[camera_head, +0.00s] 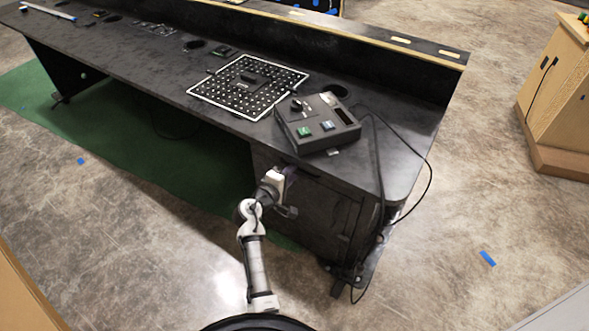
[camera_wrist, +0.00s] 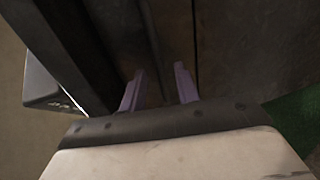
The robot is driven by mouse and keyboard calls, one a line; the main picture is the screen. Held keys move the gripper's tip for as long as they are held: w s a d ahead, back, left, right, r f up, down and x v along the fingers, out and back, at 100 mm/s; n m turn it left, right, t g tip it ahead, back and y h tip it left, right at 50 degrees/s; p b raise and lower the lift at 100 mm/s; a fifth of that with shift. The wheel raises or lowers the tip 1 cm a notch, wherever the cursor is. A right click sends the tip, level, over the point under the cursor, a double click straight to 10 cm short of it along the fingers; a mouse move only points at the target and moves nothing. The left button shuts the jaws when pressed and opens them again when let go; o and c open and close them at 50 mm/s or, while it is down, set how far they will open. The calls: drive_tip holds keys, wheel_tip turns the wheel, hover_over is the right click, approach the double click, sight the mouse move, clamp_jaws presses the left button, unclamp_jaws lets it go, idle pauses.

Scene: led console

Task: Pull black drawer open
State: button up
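The black drawer cabinet (camera_head: 325,212) sits under the right end of the long black desk. Its front panels look closed, but the drawer edges are hard to make out. My gripper (camera_head: 284,172) is at the upper part of the cabinet front, just below the desk edge. In the wrist view its two purple fingers (camera_wrist: 158,76) are apart, pointing at the dark cabinet front (camera_wrist: 225,50). A dark narrow bar, perhaps the drawer handle (camera_wrist: 153,40), runs between the fingertips. I cannot tell whether the fingers touch it.
Cables hang at the desk's right end. The floor in front is clear.

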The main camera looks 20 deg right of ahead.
drive_tip(key=shift+x, duration=1.1)
clamp_jaws()
